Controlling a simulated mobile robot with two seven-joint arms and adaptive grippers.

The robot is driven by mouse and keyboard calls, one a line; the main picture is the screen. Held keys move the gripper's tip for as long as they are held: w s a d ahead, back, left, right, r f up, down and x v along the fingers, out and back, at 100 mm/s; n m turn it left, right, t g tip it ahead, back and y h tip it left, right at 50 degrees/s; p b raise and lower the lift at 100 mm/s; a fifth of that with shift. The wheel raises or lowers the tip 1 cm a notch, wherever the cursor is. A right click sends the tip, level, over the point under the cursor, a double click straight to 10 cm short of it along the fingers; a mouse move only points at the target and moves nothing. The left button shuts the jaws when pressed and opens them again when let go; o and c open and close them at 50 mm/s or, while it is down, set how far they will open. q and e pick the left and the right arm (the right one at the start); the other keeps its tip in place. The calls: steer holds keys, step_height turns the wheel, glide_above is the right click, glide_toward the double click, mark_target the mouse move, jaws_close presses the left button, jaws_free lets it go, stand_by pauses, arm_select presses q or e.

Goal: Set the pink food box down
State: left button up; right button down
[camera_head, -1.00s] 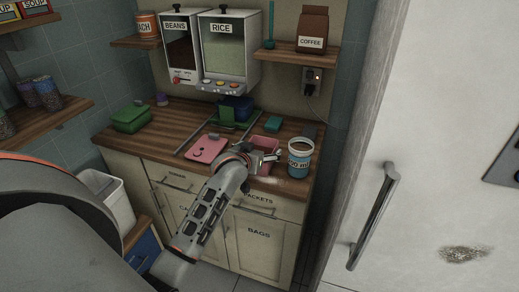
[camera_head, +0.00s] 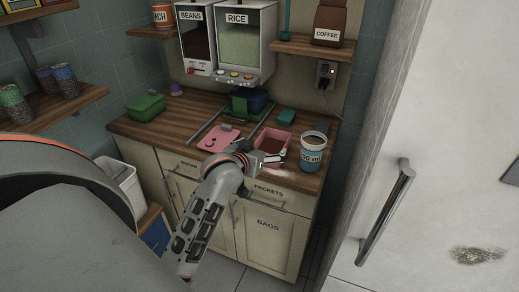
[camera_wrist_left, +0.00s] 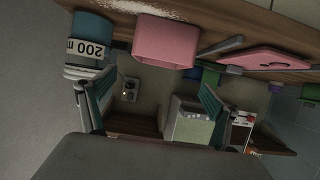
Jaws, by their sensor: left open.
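I see no finger gripping the box. A pink lid (camera_head: 218,139) lies flat on the counter to the left of the box. My right gripper is not in view.
A blue measuring cup (camera_head: 312,155) marked 200 ml stands close to the right of the box. White powder lies on the counter's front edge. A green box (camera_head: 146,107), a teal block (camera_head: 287,117) and dispensers (camera_head: 245,45) are further back. A white door (camera_head: 430,150) with a handle stands at right.

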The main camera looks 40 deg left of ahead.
arm_select(q)
steer(key=s+d+f+m+g+h, duration=0.1)
steer(key=s+d+f+m, duration=0.1)
steer(key=s+d+f, duration=0.4)
steer(key=s+d+f+m+g+h, duration=0.1)
steer(key=s+d+f+m+h, duration=0.1)
steer(key=s+d+f, duration=0.4)
steer(key=s+d+f+m+h, duration=0.2)
steer(key=s+d+f, duration=0.4)
steer(key=s+f, duration=0.6)
step_height(320, 180, down, 5)
steer(key=shift+s+d+r+m+g, duration=0.1)
steer(key=shift+s+d+m+g, duration=0.05)
steer(key=shift+s+m+g, duration=0.2)
